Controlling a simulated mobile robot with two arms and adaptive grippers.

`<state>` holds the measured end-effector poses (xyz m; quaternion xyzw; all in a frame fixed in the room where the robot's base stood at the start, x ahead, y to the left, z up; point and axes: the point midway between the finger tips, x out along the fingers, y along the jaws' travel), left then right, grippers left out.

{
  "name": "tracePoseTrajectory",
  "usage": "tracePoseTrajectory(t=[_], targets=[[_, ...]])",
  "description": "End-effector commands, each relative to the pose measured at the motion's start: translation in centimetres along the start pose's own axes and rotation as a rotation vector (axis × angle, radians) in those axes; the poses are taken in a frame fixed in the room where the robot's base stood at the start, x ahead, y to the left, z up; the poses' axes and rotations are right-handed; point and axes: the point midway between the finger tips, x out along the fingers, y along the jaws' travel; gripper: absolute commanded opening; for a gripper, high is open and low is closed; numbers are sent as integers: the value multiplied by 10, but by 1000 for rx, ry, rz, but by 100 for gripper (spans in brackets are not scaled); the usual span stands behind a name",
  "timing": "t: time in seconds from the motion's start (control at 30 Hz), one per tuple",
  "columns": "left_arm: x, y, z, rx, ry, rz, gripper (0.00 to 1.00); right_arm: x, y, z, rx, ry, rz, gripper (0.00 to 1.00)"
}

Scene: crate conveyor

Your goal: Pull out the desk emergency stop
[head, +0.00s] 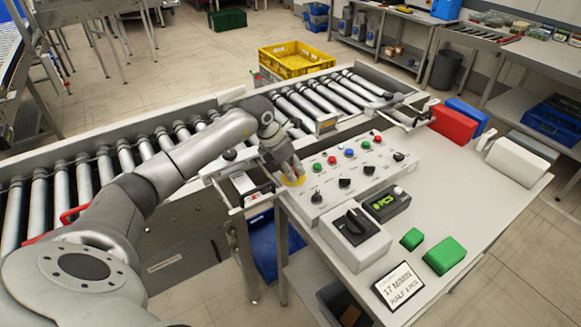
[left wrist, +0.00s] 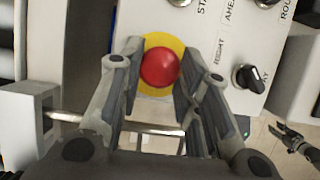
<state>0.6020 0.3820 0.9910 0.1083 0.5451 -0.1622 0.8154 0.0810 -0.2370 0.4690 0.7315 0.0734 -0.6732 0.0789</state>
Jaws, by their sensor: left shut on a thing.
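The desk emergency stop is a round red button (left wrist: 160,68) on a yellow disc (left wrist: 177,43) at the left corner of the control panel (head: 335,190). The yellow disc also shows in the head view (head: 295,182), where my fingers hide the red button. My left gripper (head: 292,172) reaches down to it from above. In the left wrist view its fingers (left wrist: 155,75) stand on both sides of the red button, shut on it. A small dark jaw-like part (left wrist: 293,140) at the right of the wrist view looks like my right gripper; its opening is unclear.
The panel carries several coloured buttons and black knobs (head: 344,183) close to the stop. A box with a black rotary switch (head: 353,226), green blocks (head: 444,255) and a sign (head: 398,286) share the desk. The roller conveyor (head: 100,165) runs behind; a yellow crate (head: 296,62) stands beyond.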

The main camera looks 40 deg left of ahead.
Motion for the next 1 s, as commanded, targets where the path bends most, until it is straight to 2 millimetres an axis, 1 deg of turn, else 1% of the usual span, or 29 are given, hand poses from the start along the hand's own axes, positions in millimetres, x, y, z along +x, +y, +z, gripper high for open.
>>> tracePoseTrajectory(t=[0.1,0.3,0.5,0.53,0.7,1.0], targets=[[-2,1,1,0,-1,2,0,1,1,-3,0,5,1,40],[-14,1,7,1,-5,2,0,4,1,-6,0,10,2,40],[-14,0,7,0,-5,1,0,3,1,-7,1,12,2,40],[-14,0,7,0,-5,1,33,3,1,-7,1,12,2,40],[-13,0,6,0,-3,1,54,3,1,-7,1,12,2,40],[-13,0,5,0,-1,0,54,3,-1,-5,0,8,-1,40]])
